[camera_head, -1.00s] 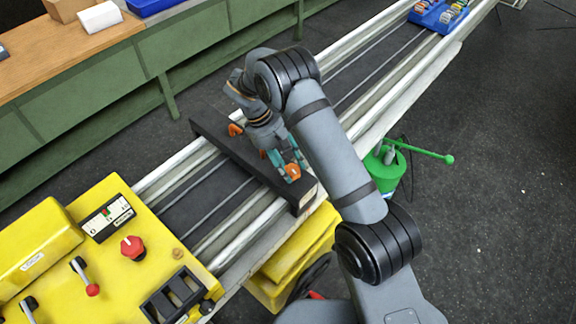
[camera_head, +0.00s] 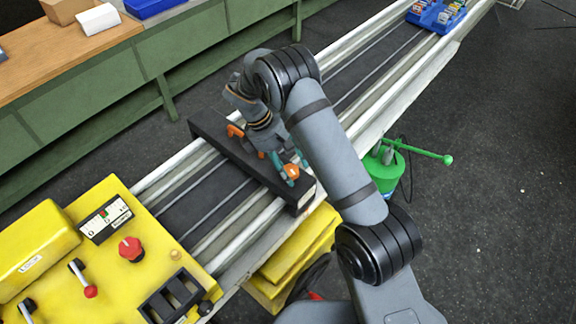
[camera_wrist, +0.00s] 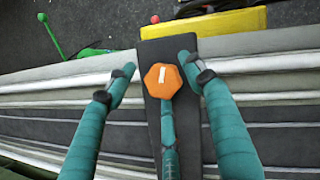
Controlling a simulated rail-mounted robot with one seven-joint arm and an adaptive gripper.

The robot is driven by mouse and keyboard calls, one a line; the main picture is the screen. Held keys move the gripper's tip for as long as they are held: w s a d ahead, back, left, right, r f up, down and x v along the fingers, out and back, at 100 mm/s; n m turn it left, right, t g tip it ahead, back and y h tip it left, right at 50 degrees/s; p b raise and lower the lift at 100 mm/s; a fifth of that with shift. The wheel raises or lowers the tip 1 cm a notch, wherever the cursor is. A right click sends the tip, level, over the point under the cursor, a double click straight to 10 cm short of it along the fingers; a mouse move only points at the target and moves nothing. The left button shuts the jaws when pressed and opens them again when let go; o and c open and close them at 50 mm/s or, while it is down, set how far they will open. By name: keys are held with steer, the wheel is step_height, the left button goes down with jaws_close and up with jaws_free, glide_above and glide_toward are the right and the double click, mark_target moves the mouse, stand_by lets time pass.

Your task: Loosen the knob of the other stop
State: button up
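A black stop bar (camera_head: 222,145) lies across the pale rails. It has an orange knob (camera_head: 292,171) near its front right end and another orange lever or knob (camera_head: 236,131) towards its far left end. My gripper (camera_head: 293,163) is over the front right knob. In the wrist view, two teal fingers of my gripper (camera_wrist: 156,66) stand apart on either side of the hexagonal orange knob (camera_wrist: 162,80), which has a white mark on top. Gaps show between both fingers and the knob. A third teal finger reaches the knob's lower edge; whether it touches is unclear.
A yellow control panel (camera_head: 60,230) with levers and a red knob (camera_head: 131,249) stands at the left. A green can (camera_head: 385,170) with a long handle is on the floor to the right. A blue tray (camera_head: 437,14) sits at the far end of the rails.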

steer(key=shift+o, duration=0.6)
steer(key=shift+a, duration=0.2)
steer(key=shift+w+r, duration=0.1)
steer(key=v, duration=1.1)
steer(key=shift+r, duration=0.4)
steer(key=shift+a, duration=0.1)
steer(key=x, duration=1.2)
steer(key=shift+a, duration=0.15)
